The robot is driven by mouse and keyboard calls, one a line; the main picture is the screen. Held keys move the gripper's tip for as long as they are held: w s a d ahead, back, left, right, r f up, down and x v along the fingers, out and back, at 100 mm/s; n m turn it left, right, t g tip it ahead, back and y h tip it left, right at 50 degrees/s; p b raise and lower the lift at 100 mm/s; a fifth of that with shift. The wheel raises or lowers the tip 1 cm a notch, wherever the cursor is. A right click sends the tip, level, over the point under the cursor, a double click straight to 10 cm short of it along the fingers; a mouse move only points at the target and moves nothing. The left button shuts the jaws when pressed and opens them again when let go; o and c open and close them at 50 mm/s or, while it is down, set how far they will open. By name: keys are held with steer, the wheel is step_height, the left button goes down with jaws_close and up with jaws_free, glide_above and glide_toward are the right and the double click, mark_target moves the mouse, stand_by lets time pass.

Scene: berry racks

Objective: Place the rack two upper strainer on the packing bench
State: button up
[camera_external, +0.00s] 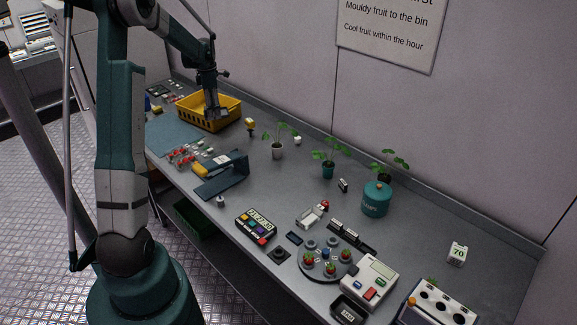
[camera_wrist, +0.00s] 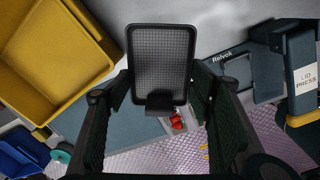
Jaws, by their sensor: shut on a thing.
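A dark strainer (camera_wrist: 160,62) with a mesh panel in a black rounded frame is between the fingers of my gripper (camera_wrist: 158,92) in the wrist view. My gripper is shut on its lower part. In the external view my gripper (camera_external: 214,112) is at the yellow crate (camera_external: 186,124), over its front right part; the strainer is too small and dark there to make out clearly. The grey bench (camera_external: 300,180) runs along the wall. I cannot tell whether the strainer touches anything below it. No rack label is readable.
The yellow crate also shows close by at the upper left of the wrist view (camera_wrist: 62,97). A blue-grey mat (camera_external: 172,138) lies in front of it. A dark lid press (camera_wrist: 255,72) stands right. Red fruit (camera_external: 185,155), potted plants and several devices occupy the bench.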

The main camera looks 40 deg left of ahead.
steer(key=s+a+n, duration=0.3)
steer(key=s+a, duration=0.4)
steer(key=a, duration=0.6)
steer(key=n, duration=0.2)
glide_above(169, 138)
steer(key=shift+a+f, duration=0.15)
steer(key=shift+f, duration=1.25)
steer(key=shift+a+f, duration=0.1)
steer(key=shift+f, duration=1.3)
steer(key=shift+f, duration=0.1)
steer(key=shift+f, duration=3.05)
steer(key=shift+f+p, duration=0.3)
steer(key=shift+f, duration=1.55)
steer(key=shift+f, duration=0.2)
